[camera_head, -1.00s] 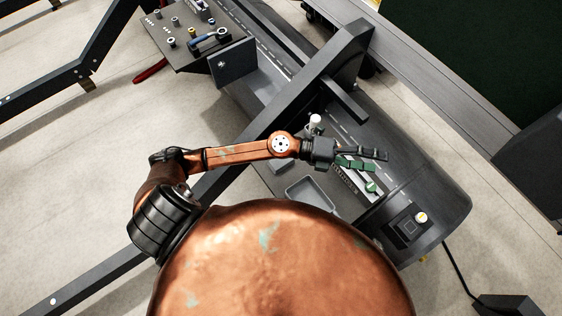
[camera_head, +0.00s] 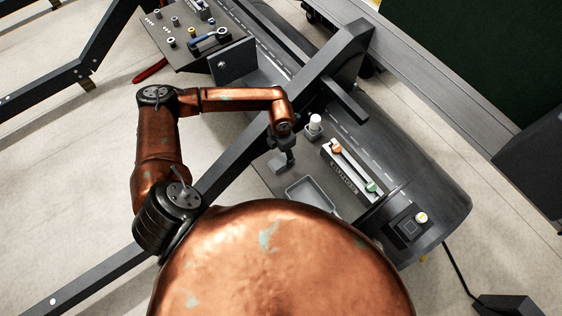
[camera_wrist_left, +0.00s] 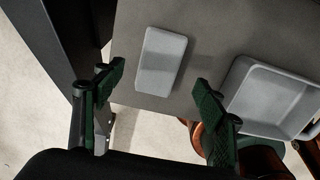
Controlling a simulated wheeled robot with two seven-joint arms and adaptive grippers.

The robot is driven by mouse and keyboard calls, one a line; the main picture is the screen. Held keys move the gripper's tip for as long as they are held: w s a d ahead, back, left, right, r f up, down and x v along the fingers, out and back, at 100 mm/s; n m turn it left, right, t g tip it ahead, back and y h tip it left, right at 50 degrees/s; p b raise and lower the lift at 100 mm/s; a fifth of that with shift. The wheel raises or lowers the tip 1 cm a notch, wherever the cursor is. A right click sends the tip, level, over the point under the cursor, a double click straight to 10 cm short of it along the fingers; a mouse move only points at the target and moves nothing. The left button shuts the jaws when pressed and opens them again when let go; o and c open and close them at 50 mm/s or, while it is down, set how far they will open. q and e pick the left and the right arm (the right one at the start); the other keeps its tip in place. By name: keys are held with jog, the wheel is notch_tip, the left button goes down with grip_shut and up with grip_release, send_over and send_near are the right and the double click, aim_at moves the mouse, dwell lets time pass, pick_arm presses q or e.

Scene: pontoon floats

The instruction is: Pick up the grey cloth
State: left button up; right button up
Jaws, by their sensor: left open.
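In the left wrist view a light grey, rounded rectangular piece (camera_wrist_left: 162,62), which looks like the folded grey cloth, lies flat on the dark grey surface. My left gripper (camera_wrist_left: 158,84) is open, with one green-padded finger to each side of the cloth's near end in the picture; the fingers look apart from it. In the head view my left gripper (camera_head: 283,163) points down over the grey platform, left of the shallow tray. The cloth cannot be made out there, likely hidden by the gripper. My right gripper is not in view.
The shallow grey tray (camera_head: 312,190) sits close to the right of the gripper; it also shows in the wrist view (camera_wrist_left: 236,92). A white-capped post (camera_head: 315,125) and a slider panel (camera_head: 350,168) stand nearby. A dark diagonal beam (camera_head: 245,160) runs beside the arm.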

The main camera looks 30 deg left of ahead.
aim_at(281, 160)
pick_arm(q)
notch_tip(281, 160, down, 4)
jog(key=shift+a+f, duration=0.1)
jog(key=shift+f, duration=0.15)
jog(key=shift+c, duration=0.4)
jog(key=c, duration=1.1)
jog(key=shift+o, duration=0.2)
jog(key=shift+r, duration=0.15)
